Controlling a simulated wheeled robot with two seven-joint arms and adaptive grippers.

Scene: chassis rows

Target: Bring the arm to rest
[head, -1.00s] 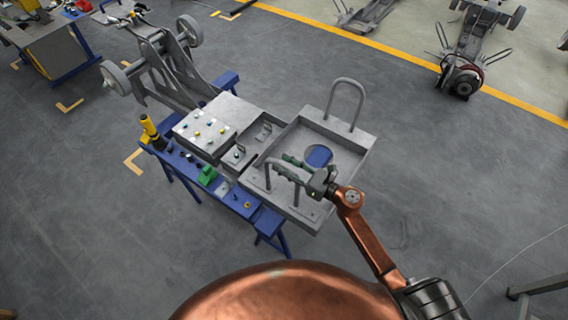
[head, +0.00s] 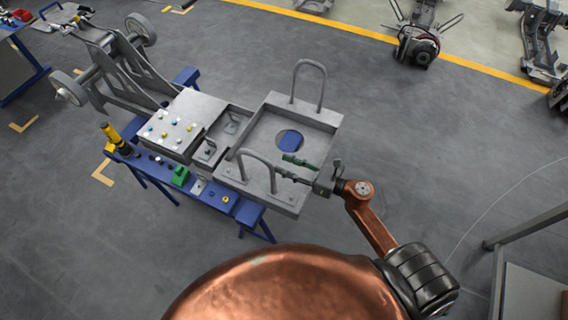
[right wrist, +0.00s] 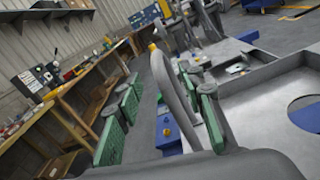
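My right gripper (head: 284,165) is open, with its two green-padded fingers apart and nothing clamped between them. Its fingertips are close to the near looped handle (head: 258,162) of a grey chassis tray (head: 325,122). In the right wrist view, the gripper (right wrist: 160,88) shows a green finger on each side, and the grey handle (right wrist: 176,90) appears in the gap between them. I cannot tell whether a finger touches it. My right arm comes in from the lower right. My left gripper is not in view.
The tray and a grey box with buttons (head: 182,122) rest on a blue stand (head: 215,196). A wheeled grey frame (head: 118,60) adjoins it. A second looped handle (head: 309,85) rises at the tray's far side. A grey table frame (head: 520,235) stands at right. Floor right of the tray is clear.

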